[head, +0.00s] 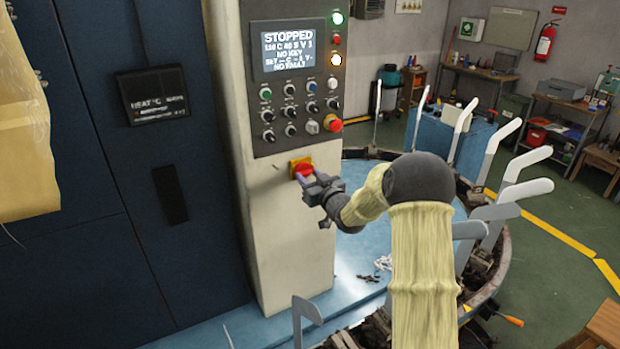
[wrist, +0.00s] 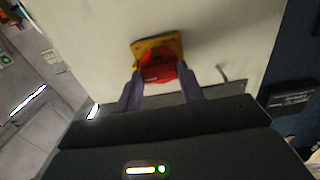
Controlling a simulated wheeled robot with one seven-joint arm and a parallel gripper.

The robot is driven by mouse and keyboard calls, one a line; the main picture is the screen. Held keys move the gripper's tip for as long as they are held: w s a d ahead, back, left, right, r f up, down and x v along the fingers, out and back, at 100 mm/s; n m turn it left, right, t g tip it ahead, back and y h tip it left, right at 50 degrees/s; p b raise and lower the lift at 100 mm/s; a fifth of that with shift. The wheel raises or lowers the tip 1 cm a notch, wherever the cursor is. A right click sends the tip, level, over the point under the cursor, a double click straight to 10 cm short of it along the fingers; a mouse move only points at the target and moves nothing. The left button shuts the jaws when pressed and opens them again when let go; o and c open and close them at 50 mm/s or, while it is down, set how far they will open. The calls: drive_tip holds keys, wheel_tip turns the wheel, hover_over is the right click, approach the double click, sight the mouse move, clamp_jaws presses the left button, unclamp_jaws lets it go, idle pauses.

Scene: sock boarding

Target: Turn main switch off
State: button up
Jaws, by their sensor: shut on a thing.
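The main switch is a red rotary handle (head: 303,169) on a yellow plate (head: 294,163), low on the pale control column. In the wrist view the red handle (wrist: 159,67) and its yellow plate (wrist: 142,46) are straight ahead. My gripper (head: 306,179) reaches the switch from the right. In the wrist view its two purple fingers (wrist: 160,84) stand on either side of the red handle and are shut on it. The handle's lower part is partly hidden between the fingers. The plate looks tilted in the wrist view.
The control panel (head: 276,137) above has a display (head: 288,49) reading STOPPED, several knobs and a red emergency button (head: 335,125). A round carousel with upright pale sock boards (head: 503,133) stands to the right, beside my arm. Dark blue machine doors (head: 190,240) are at the left.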

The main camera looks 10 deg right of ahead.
drive_tip(key=shift+f+n+b, duration=0.2)
drive_tip(key=shift+n+b, duration=0.3)
drive_tip(key=shift+b, duration=0.75)
drive_tip(key=shift+r+n+b, duration=0.15)
drive_tip(key=shift+n+b, duration=8.35)
drive_tip(key=shift+b, duration=2.65)
drive_tip(key=o, duration=1)
